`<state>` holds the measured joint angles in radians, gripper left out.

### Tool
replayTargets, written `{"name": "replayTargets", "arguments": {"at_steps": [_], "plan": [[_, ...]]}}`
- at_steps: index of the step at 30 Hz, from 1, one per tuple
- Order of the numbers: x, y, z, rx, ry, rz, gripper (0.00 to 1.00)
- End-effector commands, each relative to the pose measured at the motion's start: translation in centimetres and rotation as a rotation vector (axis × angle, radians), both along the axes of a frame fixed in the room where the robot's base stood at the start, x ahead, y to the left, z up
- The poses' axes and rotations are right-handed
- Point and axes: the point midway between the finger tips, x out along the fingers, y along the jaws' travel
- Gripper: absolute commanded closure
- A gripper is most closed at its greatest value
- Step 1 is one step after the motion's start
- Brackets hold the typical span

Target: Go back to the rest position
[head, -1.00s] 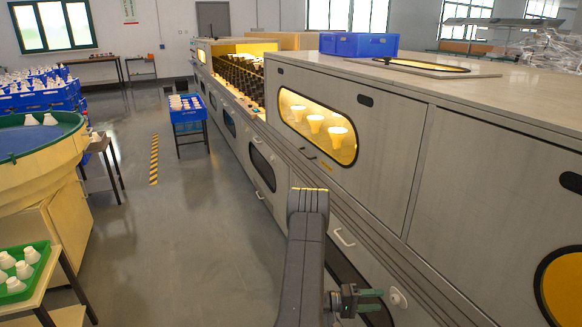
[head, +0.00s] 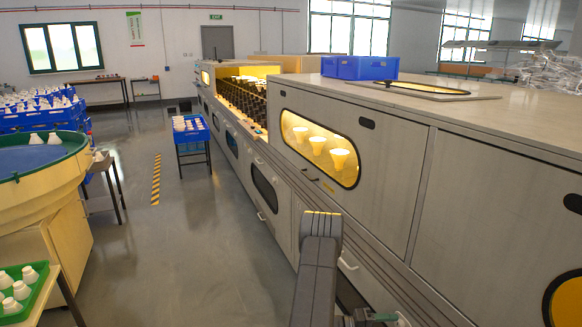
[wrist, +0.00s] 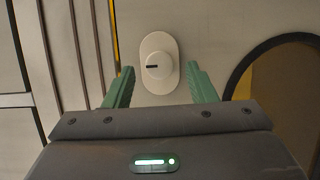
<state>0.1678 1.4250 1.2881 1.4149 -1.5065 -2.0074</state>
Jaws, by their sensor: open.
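My gripper (wrist: 162,88) shows in the wrist view with its two green fingers apart and nothing between them. A round white knob (wrist: 157,66) on an oval plate sits on the grey machine panel beyond the fingertips, in line with the gap. The gripper looks apart from the knob, but the exact distance is hard to tell. In the head view my arm reaches down along the machine's side, and only a bit of a green finger (head: 383,317) shows at the bottom edge. The knob is mostly cut off there.
The long grey machine (head: 395,165) fills the right side, with lit bulbs (head: 318,144) behind a window. A blue crate (head: 360,68) stands on top. A blue tray on a stand (head: 190,130) and a green tray (head: 40,300) are to the left. The floor (head: 185,235) between is clear.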

Motion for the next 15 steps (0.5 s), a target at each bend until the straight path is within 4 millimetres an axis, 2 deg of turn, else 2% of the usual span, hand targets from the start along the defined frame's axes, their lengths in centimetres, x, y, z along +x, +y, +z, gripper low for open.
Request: {"name": "replayTargets", "arguments": {"at_steps": [15], "plan": [[0.1, 10.3, 0.0, 0.0, 0.001, 0.005, 0.49]]}}
